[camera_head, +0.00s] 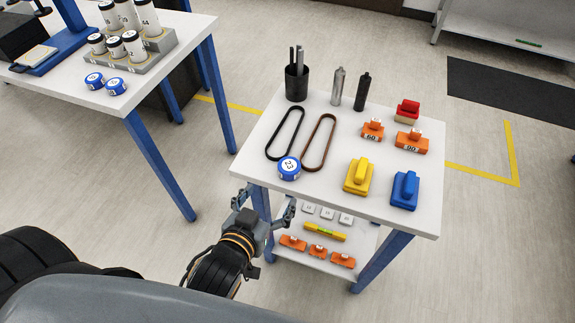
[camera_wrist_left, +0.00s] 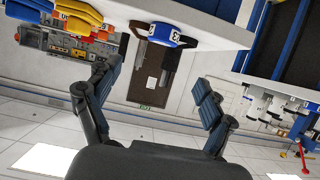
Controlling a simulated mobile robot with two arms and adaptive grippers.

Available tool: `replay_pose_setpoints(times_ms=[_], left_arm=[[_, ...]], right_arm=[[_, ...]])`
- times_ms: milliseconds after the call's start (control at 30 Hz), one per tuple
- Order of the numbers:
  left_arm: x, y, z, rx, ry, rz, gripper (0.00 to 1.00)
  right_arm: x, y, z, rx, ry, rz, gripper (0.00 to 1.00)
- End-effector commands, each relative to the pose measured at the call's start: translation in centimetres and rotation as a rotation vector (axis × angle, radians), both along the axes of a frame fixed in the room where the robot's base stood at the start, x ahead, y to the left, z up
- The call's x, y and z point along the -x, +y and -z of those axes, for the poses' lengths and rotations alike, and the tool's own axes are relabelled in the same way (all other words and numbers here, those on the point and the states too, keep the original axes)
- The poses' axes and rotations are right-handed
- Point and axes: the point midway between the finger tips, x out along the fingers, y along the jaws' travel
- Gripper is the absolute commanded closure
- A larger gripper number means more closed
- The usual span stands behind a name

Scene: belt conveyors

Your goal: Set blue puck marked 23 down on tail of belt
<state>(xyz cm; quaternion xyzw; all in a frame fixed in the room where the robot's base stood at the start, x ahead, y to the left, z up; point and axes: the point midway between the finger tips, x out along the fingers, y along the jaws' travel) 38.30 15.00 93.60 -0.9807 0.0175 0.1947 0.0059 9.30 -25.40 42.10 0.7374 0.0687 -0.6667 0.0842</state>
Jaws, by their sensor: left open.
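The blue puck (camera_head: 289,168) has a white top marked 23 and lies on the white table (camera_head: 245,160) near its front left edge, at the near ends of two belt loops. My left gripper (camera_head: 266,204) is open and empty, just off that front edge and lower left of the puck. In the left wrist view, which looks upside down, the puck (camera_wrist_left: 168,36) lies beyond the open fingers (camera_wrist_left: 156,87), apart from them. I see no conveyor belt for certain. My right gripper is not in view.
A black belt loop (camera_head: 270,140) and a brown one (camera_head: 307,150) lie behind the puck. Yellow (camera_head: 358,177) and blue (camera_head: 404,190) blocks stand to its right. A black cup (camera_head: 296,83) stands behind. A second table (camera_head: 120,105) holds more pucks.

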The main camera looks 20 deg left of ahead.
Motion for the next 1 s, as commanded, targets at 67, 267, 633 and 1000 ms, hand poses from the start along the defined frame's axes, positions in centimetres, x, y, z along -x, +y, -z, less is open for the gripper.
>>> replay_pose_setpoints(times_ms=[67,267,633,1000], left_arm=[[-0.7,-0.1,0.2,-0.002,0.001,0.000,0.18],[-4.3,-0.2,1.7,-0.003,-0.001,0.000,0.18],[-8.0,-0.3,3.4,-0.001,0.001,0.000,0.18],[-11.9,-0.5,5.8,-0.001,0.000,0.002,0.18]], right_arm=[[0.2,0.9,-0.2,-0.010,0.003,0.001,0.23],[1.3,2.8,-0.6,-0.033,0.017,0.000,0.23],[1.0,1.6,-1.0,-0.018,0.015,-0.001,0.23],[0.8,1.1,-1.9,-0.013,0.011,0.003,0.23]])
